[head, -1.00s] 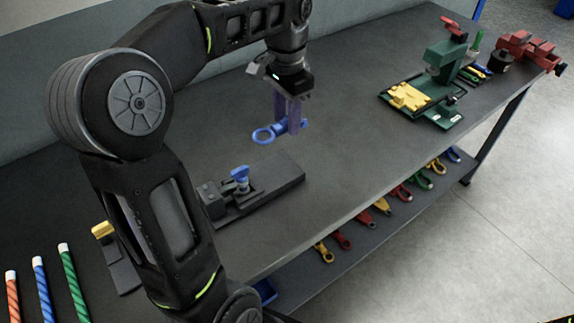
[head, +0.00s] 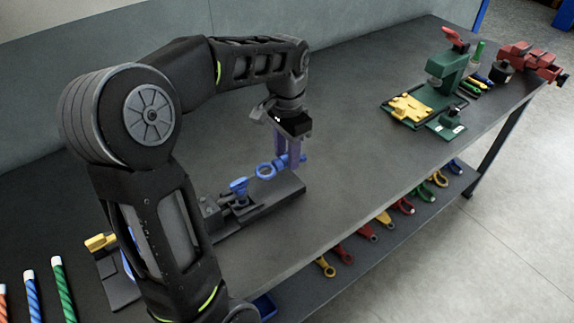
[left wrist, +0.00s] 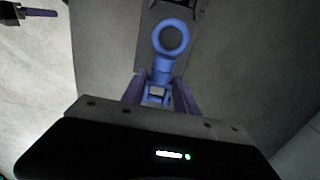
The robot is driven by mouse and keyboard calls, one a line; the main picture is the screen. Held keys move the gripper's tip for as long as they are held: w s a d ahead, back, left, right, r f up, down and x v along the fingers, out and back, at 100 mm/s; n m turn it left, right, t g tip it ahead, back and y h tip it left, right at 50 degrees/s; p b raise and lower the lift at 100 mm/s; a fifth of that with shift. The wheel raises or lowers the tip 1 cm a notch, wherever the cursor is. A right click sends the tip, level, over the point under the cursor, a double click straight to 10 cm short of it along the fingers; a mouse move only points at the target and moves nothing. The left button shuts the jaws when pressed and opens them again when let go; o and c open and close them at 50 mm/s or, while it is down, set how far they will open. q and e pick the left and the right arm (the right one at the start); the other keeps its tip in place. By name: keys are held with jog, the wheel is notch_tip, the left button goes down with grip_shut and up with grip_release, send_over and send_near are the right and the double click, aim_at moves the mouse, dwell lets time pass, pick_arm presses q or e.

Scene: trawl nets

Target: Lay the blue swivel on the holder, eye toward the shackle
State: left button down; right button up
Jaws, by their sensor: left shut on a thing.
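My left gripper (head: 289,152) is shut on the blue swivel (head: 281,163) and holds it by the end away from its eye. The swivel's round eye points left, toward the blue shackle piece (head: 238,186). The swivel appears above the dark holder (head: 287,189); I cannot tell whether it touches. In the left wrist view the swivel (left wrist: 163,68) lies between the purple fingers, eye pointing up in the picture, with the dark holder behind it. A dark gripper with a purple finger, likely my right one (left wrist: 40,13), shows at the top left there; its opening is unclear.
A green stand (head: 450,75) with a yellow part (head: 408,107) and a red vise (head: 530,62) stand far right. Striped rods (head: 63,288) and a yellow-topped block (head: 100,242) are at left. The middle of the bench is clear. Coloured shackles lie on the shelf below.

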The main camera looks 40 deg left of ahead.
aim_at(287, 176)
pick_arm(q)
jog(key=shift+f, duration=0.2)
notch_tip(287, 176, down, 4)
jog(key=shift+r, duration=0.25)
jog(key=shift+f, duration=0.1)
jog(key=shift+f, duration=0.1)
jog(key=shift+f, duration=0.15)
jog(key=c, duration=0.9)
grip_release()
